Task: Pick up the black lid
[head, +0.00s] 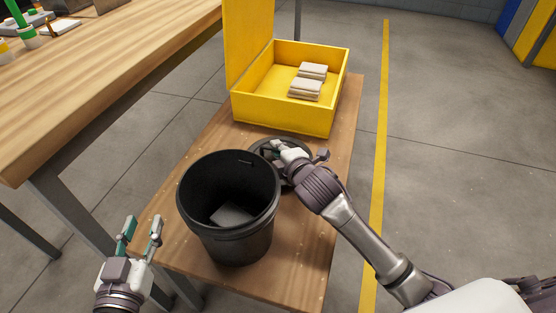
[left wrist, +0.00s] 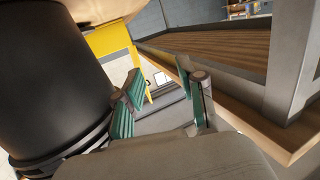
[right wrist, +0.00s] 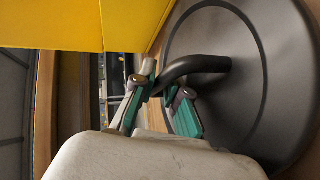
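The black lid (head: 264,147) lies on the low wooden table just behind the black bin (head: 240,246), partly hidden by the bin rim and my right gripper. In the right wrist view the round lid (right wrist: 285,85) fills the right side, with its curved bar handle (right wrist: 200,64) running in between my fingers. My right gripper (head: 276,150) is at the lid, and its fingers (right wrist: 162,90) are closed in around the handle. My left gripper (head: 140,228) is open and empty, left of the bin; its spread fingers also show in the left wrist view (left wrist: 162,85).
An open yellow box (head: 283,118) with stacked pale packs (head: 306,89) stands at the table's far end, close behind the lid. A large wooden workbench (head: 110,75) is on the left. A yellow floor line (head: 379,150) runs along the right over open floor.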

